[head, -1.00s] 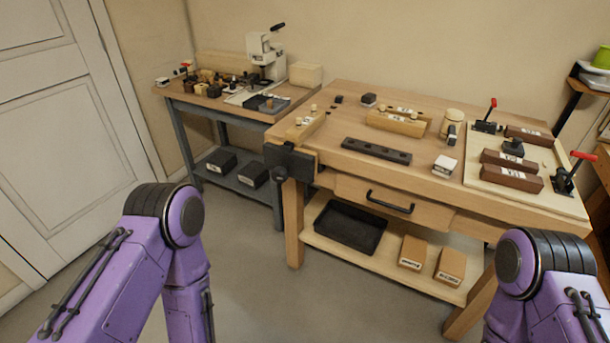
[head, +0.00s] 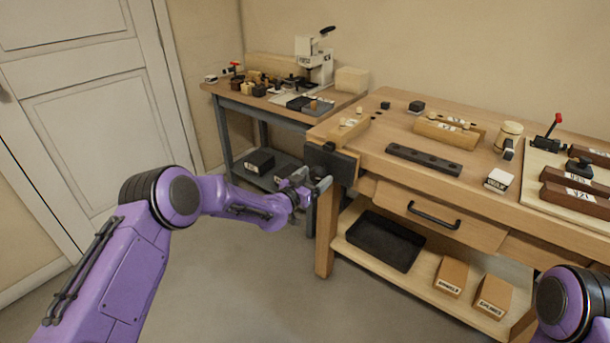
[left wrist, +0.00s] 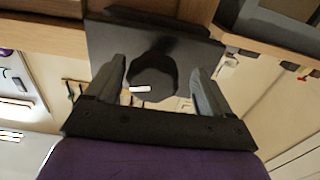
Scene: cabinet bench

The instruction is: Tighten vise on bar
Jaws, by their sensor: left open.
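The vise (head: 333,162) is a dark block on the left front corner of the wooden bench. In the left wrist view its dark plate (left wrist: 110,45) fills the upper middle, with a round dark knob (left wrist: 152,80) at its centre. My left gripper (head: 312,179) is open in front of the vise face. In the left wrist view its two fingers (left wrist: 157,68) stand on either side of the knob; I cannot tell whether they touch it. A dark bar with holes (head: 423,160) lies on the bench top; I cannot see a bar between the vise jaws. My right gripper is outside the views.
The bench top (head: 380,135) holds wooden blocks, a mallet (head: 508,138) and a white box (head: 499,180). A drawer handle (head: 433,215) sticks out in front. A black tray (head: 385,240) lies on the lower shelf. A side table (head: 290,112) stands behind left.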

